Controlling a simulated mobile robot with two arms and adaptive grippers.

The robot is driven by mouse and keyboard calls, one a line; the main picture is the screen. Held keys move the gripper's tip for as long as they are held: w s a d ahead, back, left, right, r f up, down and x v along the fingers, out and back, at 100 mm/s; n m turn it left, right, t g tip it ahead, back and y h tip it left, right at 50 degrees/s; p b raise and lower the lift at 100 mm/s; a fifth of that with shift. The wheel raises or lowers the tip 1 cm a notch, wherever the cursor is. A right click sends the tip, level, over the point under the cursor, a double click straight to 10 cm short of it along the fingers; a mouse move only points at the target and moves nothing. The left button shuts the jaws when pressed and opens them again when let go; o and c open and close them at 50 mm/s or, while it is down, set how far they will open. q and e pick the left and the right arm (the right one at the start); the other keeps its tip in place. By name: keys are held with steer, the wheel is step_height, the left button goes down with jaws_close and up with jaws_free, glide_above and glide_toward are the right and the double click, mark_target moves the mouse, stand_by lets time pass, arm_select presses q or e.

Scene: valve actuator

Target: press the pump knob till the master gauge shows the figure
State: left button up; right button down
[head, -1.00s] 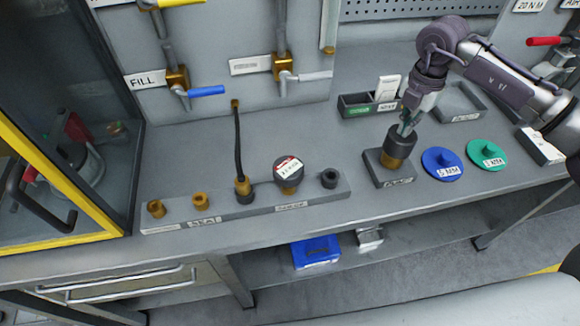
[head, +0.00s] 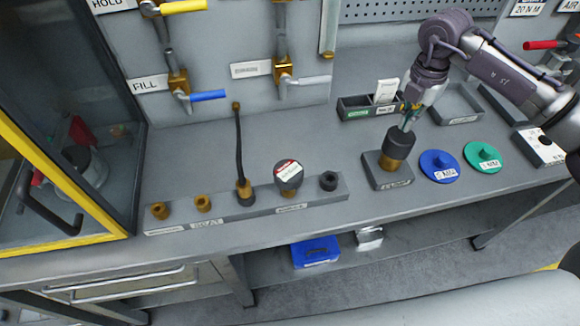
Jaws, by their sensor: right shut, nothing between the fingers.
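The pump knob (head: 399,145) has a dark top over a brass stem and stands upright on a grey labelled block (head: 374,177) on the bench. My right gripper (head: 405,125) is shut and empty, pointing down just above the knob's top. Whether its tips touch the knob I cannot tell. A round dark gauge (head: 288,181) with a red-and-white face, which looks like the master gauge, stands on a brass fitting in the long rail. Its figure is too small to read. My left gripper is not in view.
The long rail (head: 165,228) holds brass and dark fittings and an upright black hose (head: 240,150). A blue disc (head: 439,166) and a green disc (head: 482,157) lie right of the pump block. Valves with a blue handle (head: 208,96) are on the back panel.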

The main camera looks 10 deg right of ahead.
steer(key=shift+r, duration=0.1)
stand_by(0.8)
steer(key=shift+r+p, duration=1.7)
steer(key=shift+r, duration=0.75)
steer(key=shift+f, duration=0.1)
